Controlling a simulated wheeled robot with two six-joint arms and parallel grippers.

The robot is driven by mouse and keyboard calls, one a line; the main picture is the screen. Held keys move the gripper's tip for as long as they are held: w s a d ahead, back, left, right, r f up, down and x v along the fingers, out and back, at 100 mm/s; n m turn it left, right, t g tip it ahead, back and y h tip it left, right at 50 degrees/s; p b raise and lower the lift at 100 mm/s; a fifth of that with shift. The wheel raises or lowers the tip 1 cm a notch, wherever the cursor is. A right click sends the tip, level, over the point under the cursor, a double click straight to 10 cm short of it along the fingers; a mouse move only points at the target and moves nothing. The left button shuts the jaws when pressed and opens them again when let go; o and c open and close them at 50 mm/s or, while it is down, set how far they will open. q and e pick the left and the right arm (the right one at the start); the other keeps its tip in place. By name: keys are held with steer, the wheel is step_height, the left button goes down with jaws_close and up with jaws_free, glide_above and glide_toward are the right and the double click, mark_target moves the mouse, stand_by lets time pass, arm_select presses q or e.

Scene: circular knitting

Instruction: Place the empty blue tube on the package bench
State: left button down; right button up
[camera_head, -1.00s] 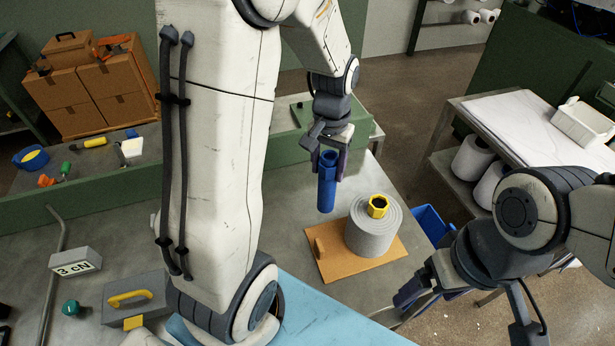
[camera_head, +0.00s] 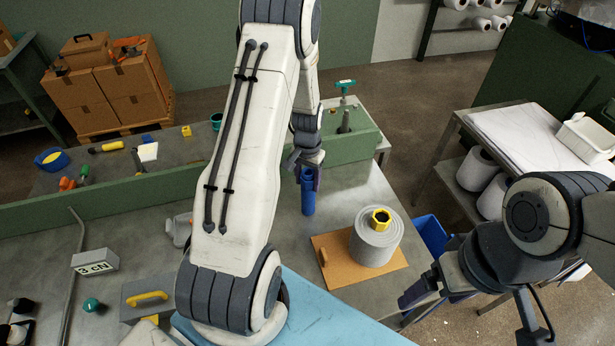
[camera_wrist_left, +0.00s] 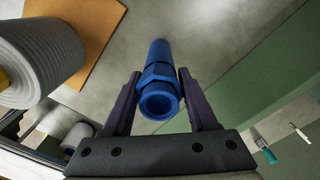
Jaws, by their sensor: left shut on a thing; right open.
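The empty blue tube (camera_head: 308,196) is upright in my left gripper (camera_head: 309,172), over the grey bench (camera_head: 350,188) near the green ledge. In the left wrist view the tube (camera_wrist_left: 158,88) shows its open hollow end between the two dark fingers of the left gripper (camera_wrist_left: 161,88). I cannot tell if its lower end touches the bench top. My right gripper (camera_head: 415,296) is open and empty at the lower right, beside the bench edge.
A grey yarn cone (camera_head: 376,240) with a yellow tube stands on a brown board (camera_head: 332,262), right of the blue tube. A blue bin (camera_head: 431,235) is beyond the bench's right edge. A green ledge (camera_head: 350,148) runs behind. Bare bench lies around the tube.

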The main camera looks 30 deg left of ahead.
arm_select(q)
steer(key=shift+f, duration=0.2)
steer(key=shift+f, duration=0.15)
steer(key=shift+c, duration=0.9)
jaws_free()
steer(key=shift+r, duration=0.2)
